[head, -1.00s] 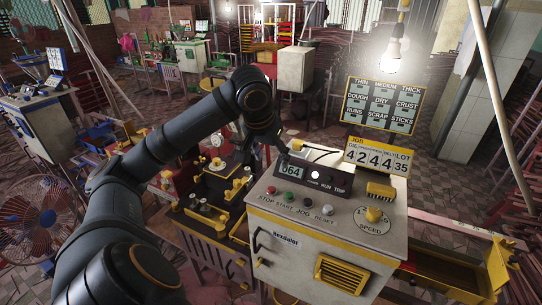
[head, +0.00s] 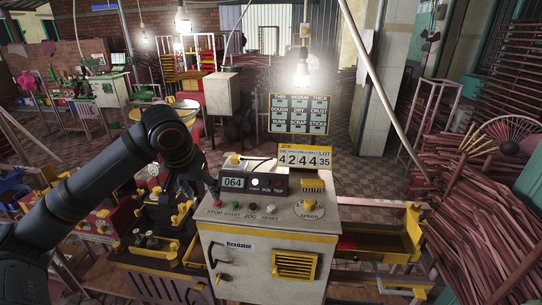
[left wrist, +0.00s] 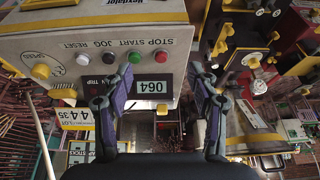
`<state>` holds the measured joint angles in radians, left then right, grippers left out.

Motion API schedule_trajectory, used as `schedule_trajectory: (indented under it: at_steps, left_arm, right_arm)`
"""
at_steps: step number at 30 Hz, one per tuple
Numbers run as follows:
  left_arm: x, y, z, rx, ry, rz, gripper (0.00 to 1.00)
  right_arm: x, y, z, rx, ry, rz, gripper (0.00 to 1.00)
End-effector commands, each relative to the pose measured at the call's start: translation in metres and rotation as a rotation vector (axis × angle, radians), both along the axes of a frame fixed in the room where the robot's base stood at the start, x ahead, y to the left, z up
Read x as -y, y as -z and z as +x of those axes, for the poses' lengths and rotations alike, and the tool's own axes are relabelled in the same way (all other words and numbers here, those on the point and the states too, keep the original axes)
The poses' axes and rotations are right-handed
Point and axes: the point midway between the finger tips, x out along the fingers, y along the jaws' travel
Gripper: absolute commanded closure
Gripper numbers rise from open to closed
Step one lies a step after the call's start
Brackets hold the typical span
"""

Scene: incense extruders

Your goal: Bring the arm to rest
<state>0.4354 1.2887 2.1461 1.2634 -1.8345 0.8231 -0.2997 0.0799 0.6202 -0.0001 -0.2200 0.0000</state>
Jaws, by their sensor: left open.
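My left arm comes in from the left in the head view, bent at a dark elbow, with its wrist end and left gripper (head: 204,186) just left of the control box's display. The gripper is small and dark there. In the left wrist view the left gripper (left wrist: 161,72) has its two fingers spread apart with nothing between them. The pale control box (head: 240,262) appears upside down in that view (left wrist: 100,45), its display (left wrist: 152,84) reading 064 beyond the fingertips. My right gripper is not in view.
The box top carries coloured buttons, a yellow speed knob (head: 309,208) and a number sign (head: 304,158). Extruder machinery (head: 150,240) stands left of the box and a yellow-edged tray (head: 375,256) right of it. Bundled sticks (head: 470,215) fill the far right. A lit bulb (head: 302,74) hangs behind.

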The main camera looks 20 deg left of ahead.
Motion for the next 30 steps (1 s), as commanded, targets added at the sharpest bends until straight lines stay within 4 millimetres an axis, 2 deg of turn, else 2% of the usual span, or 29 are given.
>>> schedule_trajectory:
  at_steps: [4,6,8,11,12,13,15,18,24,29,30]
  left_arm:
    - [0.002,0.004,0.001,-0.002,0.009,0.000,0.40]
    - [0.010,0.023,0.003,-0.010,0.045,-0.001,0.40]
    - [0.025,0.053,0.006,-0.020,0.103,-0.002,0.40]
    - [0.062,0.123,0.002,-0.029,0.232,-0.008,0.40]
    - [0.078,0.151,-0.005,-0.028,0.279,-0.011,0.40]
    - [0.089,0.169,-0.011,-0.025,0.309,-0.011,0.40]
    - [0.109,0.202,-0.027,-0.018,0.354,-0.010,0.40]
    - [0.128,0.234,-0.051,-0.016,0.385,0.000,0.40]
    - [0.144,0.272,-0.099,-0.039,0.388,0.034,0.40]
    - [0.145,0.290,-0.139,-0.088,0.364,0.077,0.40]
    - [0.143,0.302,-0.139,-0.099,0.365,0.088,0.40]
  right_arm:
    - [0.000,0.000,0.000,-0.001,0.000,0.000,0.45]
    - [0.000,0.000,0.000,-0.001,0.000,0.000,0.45]
    - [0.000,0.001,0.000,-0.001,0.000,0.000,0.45]
    - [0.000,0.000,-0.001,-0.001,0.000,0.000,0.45]
    - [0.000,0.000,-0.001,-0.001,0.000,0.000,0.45]
    - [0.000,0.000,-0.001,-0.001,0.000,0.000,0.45]
    - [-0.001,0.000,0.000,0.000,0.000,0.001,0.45]
    - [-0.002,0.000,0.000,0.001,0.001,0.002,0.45]
    - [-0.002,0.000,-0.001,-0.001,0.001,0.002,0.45]
    - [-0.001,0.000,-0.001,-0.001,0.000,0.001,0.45]
    - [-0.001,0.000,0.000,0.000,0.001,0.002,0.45]
